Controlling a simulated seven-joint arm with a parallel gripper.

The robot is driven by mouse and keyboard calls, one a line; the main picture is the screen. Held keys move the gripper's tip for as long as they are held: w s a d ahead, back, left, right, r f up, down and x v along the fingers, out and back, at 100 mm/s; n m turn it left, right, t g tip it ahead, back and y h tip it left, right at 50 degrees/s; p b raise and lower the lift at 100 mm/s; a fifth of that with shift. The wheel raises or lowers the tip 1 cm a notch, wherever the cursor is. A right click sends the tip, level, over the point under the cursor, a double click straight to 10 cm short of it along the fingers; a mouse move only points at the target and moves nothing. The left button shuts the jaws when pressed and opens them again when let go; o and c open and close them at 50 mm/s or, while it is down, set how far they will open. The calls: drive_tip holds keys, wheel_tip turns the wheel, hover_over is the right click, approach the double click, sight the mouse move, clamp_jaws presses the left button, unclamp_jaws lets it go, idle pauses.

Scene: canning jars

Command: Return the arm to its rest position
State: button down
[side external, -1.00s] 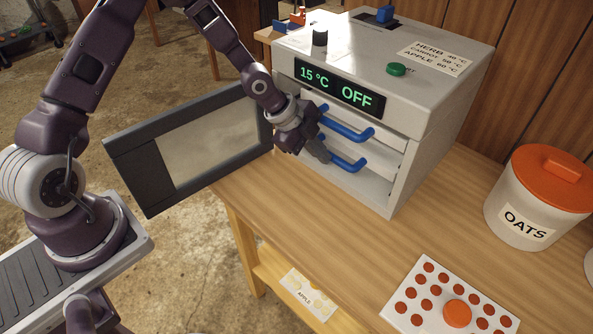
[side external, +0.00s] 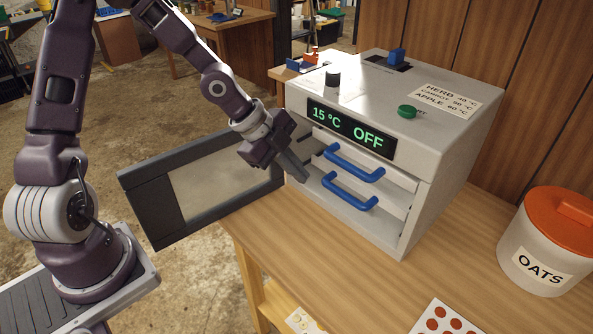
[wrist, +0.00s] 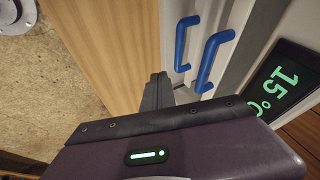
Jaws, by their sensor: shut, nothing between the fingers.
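My gripper (side external: 298,172) has its dark fingers together with nothing between them. It is at the open front of the white dryer, just left of the blue handles, and I see no contact with them. In the wrist view the shut fingers (wrist: 158,92) point toward the dryer front, beside the upper blue handle (wrist: 214,60) and lower blue handle (wrist: 183,43). In the side view the upper handle (side external: 352,163) and lower handle (side external: 347,192) are on two trays inside the dryer (side external: 445,135). Its display (side external: 350,129) reads 15 °C OFF.
The dark-framed dryer door (side external: 150,205) stands wide open to the left, close below my gripper and forearm. An oats jar (side external: 540,255) with an orange lid and a white card with red dots (side external: 440,318) are on the wooden bench (side external: 330,265).

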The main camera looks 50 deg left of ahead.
drive_tip(key=s+a+r+n+y, duration=0.5)
drive_tip(key=s+r+n+y, duration=0.2)
drive_tip(key=s+r+n, duration=0.45)
drive_tip(key=s+d+r+n+h, duration=0.1)
drive_tip(key=s+d+r+n, duration=0.1)
drive_tip(key=s, duration=0.4)
drive_tip(key=s+d+r+n+h, duration=0.1)
drive_tip(key=s+r+n, duration=0.2)
drive_tip(key=s, duration=0.4)
drive_tip(key=shift+d+h, duration=0.4)
